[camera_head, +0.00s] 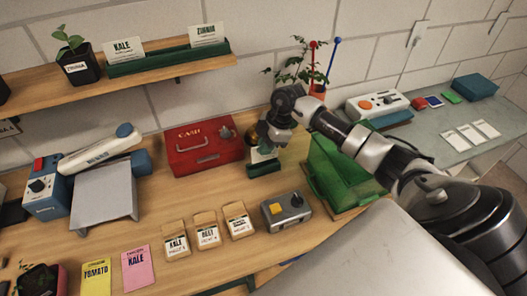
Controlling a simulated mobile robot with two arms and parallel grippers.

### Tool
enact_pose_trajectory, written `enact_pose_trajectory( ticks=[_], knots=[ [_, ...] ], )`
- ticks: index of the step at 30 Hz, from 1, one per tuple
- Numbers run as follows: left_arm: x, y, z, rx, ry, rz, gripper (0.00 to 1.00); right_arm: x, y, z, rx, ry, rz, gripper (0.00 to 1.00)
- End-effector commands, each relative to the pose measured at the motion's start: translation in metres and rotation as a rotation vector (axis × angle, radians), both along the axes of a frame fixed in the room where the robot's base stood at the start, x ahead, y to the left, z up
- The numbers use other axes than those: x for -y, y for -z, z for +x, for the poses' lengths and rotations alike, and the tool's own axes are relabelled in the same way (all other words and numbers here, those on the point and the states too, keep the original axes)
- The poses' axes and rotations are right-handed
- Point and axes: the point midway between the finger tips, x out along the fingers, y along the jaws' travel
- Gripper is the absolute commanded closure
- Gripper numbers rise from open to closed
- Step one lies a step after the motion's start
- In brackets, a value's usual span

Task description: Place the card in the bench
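My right gripper (268,142) reaches in from the right and points down over the wooden bench (190,195). Just below it, a small pale card (262,155) stands in a green holder (264,169). The gripper overlaps the card's top, and its fingertips are too small and dark to tell whether they grip it. A yellow TOMATO card (97,278) and a pink KALE card (138,268) lie at the bench's front left. A KALE card (124,48) and a ZINNIA card (206,33) stand in a green rack on the shelf. My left gripper is not in view.

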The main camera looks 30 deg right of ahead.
Motion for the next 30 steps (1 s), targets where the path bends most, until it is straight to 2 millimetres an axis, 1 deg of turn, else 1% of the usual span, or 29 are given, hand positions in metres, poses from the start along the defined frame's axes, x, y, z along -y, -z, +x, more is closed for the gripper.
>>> enact_pose_trajectory(
  ticks=[1,5,10,13,25,27,30],
  knots=[
    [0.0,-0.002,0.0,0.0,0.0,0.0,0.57,-0.002,0.001,0.005,0.0,0.001,0.003,1.0],
    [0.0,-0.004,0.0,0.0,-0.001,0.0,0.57,-0.003,0.008,0.008,-0.002,0.0,0.001,1.0],
    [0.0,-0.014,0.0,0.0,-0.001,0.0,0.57,-0.003,0.033,0.007,-0.006,0.002,0.002,1.0],
    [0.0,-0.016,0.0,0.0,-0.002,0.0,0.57,-0.002,0.043,0.008,-0.003,0.001,0.001,1.0],
    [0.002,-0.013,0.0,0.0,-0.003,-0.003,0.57,-0.002,0.05,0.008,0.0,0.0,0.0,1.0],
    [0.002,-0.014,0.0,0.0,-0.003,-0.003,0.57,-0.002,0.048,0.008,0.0,0.0,0.0,0.86],
    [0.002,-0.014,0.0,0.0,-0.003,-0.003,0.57,-0.002,0.048,0.008,0.0,0.0,0.0,0.71]
  ],
)
